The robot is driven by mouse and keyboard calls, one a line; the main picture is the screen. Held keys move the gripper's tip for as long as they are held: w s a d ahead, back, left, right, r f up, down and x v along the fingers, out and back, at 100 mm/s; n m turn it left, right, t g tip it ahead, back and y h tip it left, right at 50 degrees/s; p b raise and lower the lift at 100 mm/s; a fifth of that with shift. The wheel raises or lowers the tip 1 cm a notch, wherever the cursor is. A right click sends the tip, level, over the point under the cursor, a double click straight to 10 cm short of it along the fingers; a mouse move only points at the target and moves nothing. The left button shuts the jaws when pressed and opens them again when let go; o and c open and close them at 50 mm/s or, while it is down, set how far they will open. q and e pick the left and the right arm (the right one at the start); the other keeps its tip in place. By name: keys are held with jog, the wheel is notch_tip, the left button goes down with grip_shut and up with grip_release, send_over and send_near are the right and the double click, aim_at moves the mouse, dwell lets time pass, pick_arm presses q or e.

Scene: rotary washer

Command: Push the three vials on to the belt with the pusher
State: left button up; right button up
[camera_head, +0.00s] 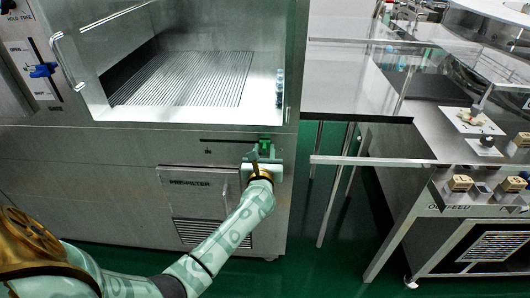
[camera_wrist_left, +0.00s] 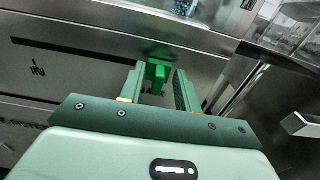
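The green pusher handle (camera_head: 265,141) sits at the right end of a dark horizontal slot on the front of the steel cabinet. My left gripper (camera_head: 262,157) is right at it, and its two fingers are spread apart. In the left wrist view the handle (camera_wrist_left: 158,70) shows just beyond and between the fingertips (camera_wrist_left: 160,80), with a gap on the right side; I cannot tell whether the left finger touches it. Small vials (camera_head: 280,86) stand near the right wall of the glazed chamber, too small to count. I cannot make out the belt clearly. My right gripper is out of view.
A ribbed floor (camera_head: 185,78) fills the chamber behind glass. A steel table (camera_head: 350,88) with clear panels joins on the right. A rail (camera_head: 370,161) runs in front of it. A blue handle (camera_head: 42,70) is at far left.

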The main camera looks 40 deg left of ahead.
pick_arm(q)
jog(key=shift+w+a, duration=0.15)
jog(key=shift+w, duration=0.05)
grip_shut()
jog(key=s+a, duration=0.3)
jog(key=a, duration=0.2)
jog(key=s+a, duration=0.3)
jog(key=a, duration=0.2)
jog(key=s+a+p, duration=0.1)
jog(key=s+a, duration=0.3)
jog(key=a, duration=0.2)
grip_release()
